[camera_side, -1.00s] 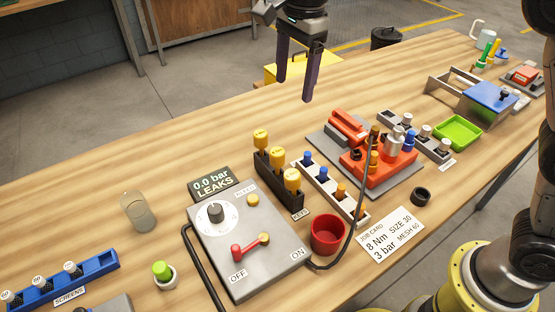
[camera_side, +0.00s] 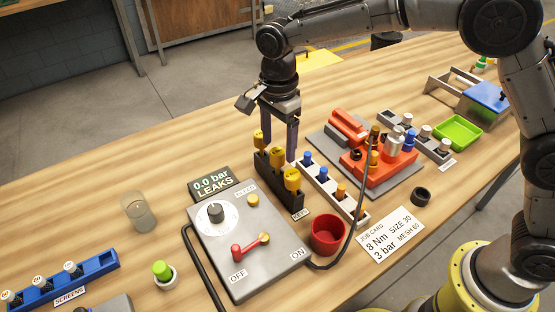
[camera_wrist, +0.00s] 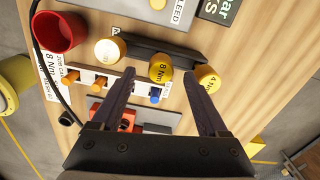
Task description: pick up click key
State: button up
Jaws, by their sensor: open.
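Three yellow-capped click keys stand upright in a dark rack (camera_side: 262,178) labelled KEYS. In the side view they are the far key (camera_side: 258,138), the middle key (camera_side: 276,157) and the near key (camera_side: 292,180). In the wrist view the middle key (camera_wrist: 160,68), whose cap seems to read 8 N, appears between my fingertips. The 4 Nm key (camera_wrist: 206,77) is just beyond the right finger, and the third key (camera_wrist: 108,51) is left of the left finger. My gripper (camera_side: 279,150) is open and points down above the rack; contact is not clear.
The grey leak panel (camera_side: 250,245) stands left of the rack, with a red cup (camera_side: 327,234) to its right. A white rack of blue and orange pieces (camera_side: 328,190) is close on the right. The job card (camera_side: 388,236) reads 8 Nm, size 30, 3 bar, mesh 60.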

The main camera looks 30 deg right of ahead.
aim_at(277, 151)
notch_tip(277, 151, down, 4)
jog(key=shift+a+f, duration=0.1)
jog(key=shift+c, duration=0.4)
grip_shut()
